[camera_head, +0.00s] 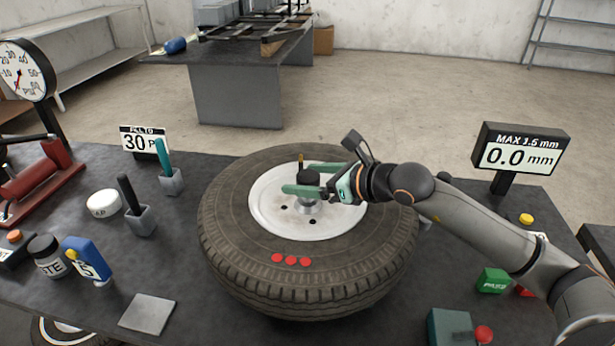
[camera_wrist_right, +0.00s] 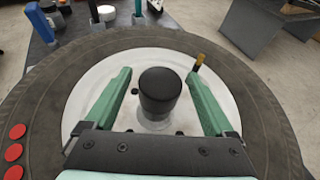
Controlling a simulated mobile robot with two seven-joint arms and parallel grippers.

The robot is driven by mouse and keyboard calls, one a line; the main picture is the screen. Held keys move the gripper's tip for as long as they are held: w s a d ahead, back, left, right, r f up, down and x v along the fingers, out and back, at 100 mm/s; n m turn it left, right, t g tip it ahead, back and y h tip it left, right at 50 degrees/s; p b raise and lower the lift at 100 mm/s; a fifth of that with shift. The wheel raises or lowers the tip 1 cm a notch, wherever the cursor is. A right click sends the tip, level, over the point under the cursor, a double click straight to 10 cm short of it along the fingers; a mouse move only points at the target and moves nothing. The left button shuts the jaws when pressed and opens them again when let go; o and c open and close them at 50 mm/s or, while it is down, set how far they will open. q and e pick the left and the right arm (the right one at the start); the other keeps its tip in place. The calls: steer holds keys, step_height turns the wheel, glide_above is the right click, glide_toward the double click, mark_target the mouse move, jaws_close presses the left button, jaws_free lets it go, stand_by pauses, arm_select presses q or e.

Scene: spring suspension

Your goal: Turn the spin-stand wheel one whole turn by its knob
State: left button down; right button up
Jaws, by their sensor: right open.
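The wheel is a black tyre (camera_head: 235,255) with a white rim (camera_head: 265,215), lying flat on the table. A black knob (camera_head: 310,177) stands up on a grey post near the rim's middle; it also shows in the right wrist view (camera_wrist_right: 160,92). My right gripper (camera_head: 297,179) is open above the rim. In the right wrist view its green fingers (camera_wrist_right: 158,76) lie on either side of the knob, with gaps on both sides. A brass-coloured valve stem (camera_wrist_right: 198,62) stands beyond the right finger. Three red dots (camera_head: 291,261) mark the tyre's near side. My left gripper is out of view.
A display reading 0.0 mm (camera_head: 520,157) stands at the right. Left of the tyre are a white cap (camera_head: 103,204), holders with a black tool (camera_head: 127,190) and a teal tool (camera_head: 162,155), and a blue device (camera_head: 87,257). A green block (camera_head: 493,280) lies right.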

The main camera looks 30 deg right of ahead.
jaws_close()
stand_by(0.7)
